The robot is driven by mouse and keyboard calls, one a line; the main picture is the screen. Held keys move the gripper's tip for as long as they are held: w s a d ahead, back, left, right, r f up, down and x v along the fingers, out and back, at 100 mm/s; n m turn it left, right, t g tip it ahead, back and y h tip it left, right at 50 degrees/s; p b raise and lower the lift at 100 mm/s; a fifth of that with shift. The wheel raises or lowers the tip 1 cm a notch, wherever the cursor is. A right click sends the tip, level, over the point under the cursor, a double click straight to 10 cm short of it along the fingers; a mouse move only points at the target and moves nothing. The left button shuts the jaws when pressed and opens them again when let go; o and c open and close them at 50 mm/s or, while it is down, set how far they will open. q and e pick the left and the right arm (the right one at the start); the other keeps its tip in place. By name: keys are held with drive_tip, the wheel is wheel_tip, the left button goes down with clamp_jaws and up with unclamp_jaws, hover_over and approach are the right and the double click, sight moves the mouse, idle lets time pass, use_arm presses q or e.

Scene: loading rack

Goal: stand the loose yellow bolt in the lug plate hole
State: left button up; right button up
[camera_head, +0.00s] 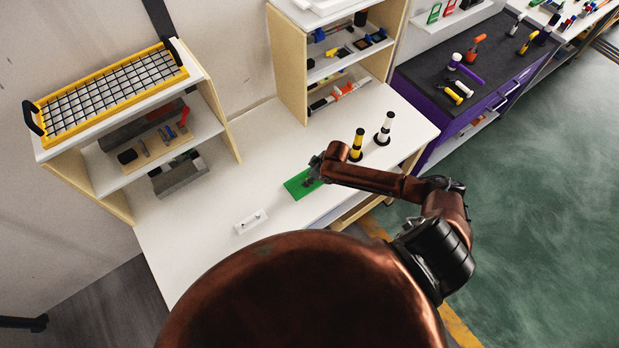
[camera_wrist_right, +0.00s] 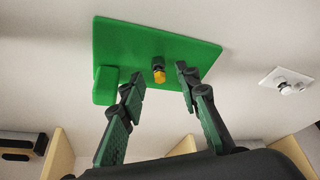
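The loose yellow bolt (camera_wrist_right: 159,76) shows in the right wrist view on a green board (camera_wrist_right: 150,46); a dark part sits at its base. The green board also shows in the head view (camera_head: 296,189). A small white plate (camera_head: 251,222), which looks like the lug plate, lies on the white table to the left of it; in the wrist view this plate (camera_wrist_right: 281,78) carries small pale studs. Its hole is too small to make out. My right gripper (camera_wrist_right: 159,75) is open over the green board, its fingers on either side of the yellow bolt, apparently not touching it. My left gripper is out of view.
A yellow-black post (camera_head: 356,146) and a white-black post (camera_head: 383,129) stand on the table (camera_head: 205,240) just beyond my right arm. Shelf units (camera_head: 232,140) stand at the back left and back middle. The table around the white plate is clear.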

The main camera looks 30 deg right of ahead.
drive_tip(key=v, duration=1.1)
drive_tip(key=shift+r, duration=0.4)
drive_tip(key=shift+s, duration=0.1)
